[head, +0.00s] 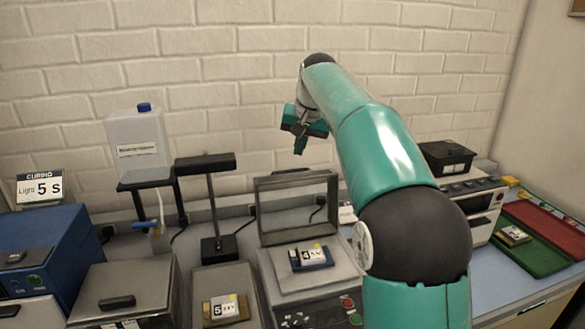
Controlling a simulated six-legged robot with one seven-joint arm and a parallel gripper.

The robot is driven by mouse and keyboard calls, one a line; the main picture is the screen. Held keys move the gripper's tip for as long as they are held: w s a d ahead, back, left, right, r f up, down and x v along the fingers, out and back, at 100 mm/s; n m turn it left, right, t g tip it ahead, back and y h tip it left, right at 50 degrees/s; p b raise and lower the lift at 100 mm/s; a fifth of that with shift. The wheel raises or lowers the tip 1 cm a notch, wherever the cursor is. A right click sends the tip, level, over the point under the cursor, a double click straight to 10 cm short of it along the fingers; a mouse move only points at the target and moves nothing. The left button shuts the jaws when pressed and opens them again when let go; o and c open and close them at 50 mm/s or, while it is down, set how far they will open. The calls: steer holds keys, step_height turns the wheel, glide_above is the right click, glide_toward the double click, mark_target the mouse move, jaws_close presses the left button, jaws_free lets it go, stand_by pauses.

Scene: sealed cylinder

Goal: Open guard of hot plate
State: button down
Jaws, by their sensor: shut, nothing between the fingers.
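The grey device that looks like the hot plate (270,284) stands at the lower middle, with buttons on its front. Its framed, see-through guard (258,207) stands upright at the back, so it looks open. A blue board with a label (311,256) lies on the plate in front of the guard. My gripper (299,149) is up in the air above the guard, apart from it, pointing down. It is shut and holds nothing. My arm hides the area right of the hot plate.
A black lamp-like stand (219,247) and a tray with another labelled board (225,308) are to the left. Further left are a lidded grey box (122,285), a white jug (139,146) and a blue curing box (43,250). Red (549,228) and green (537,262) trays lie at right.

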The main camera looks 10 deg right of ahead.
mark_target(293, 175)
steer(key=w+f+n, duration=0.1)
steer(key=w+f, duration=0.1)
steer(key=f, duration=0.1)
steer(key=w+f+n, duration=0.1)
steer(key=w+f, duration=0.1)
steer(key=f, duration=0.1)
steer(key=w+f+n+t, duration=0.1)
steer(key=w+f+n, duration=0.1)
steer(key=f, duration=0.1)
steer(key=shift+a+f+h, duration=0.1)
steer(key=shift+a+h, duration=0.1)
steer(key=shift+h, duration=0.2)
steer(key=shift+s+r, duration=0.25)
steer(key=shift+s, duration=0.2)
steer(key=s+t, duration=0.1)
steer(key=s, duration=0.1)
steer(key=s+r+t, duration=0.1)
steer(key=s, duration=0.2)
steer(key=shift+s+d+t, duration=0.1)
steer(key=shift+s+t, duration=0.15)
steer(key=shift+t, duration=0.05)
steer(key=shift+s, duration=0.45)
steer(key=shift+r, duration=0.1)
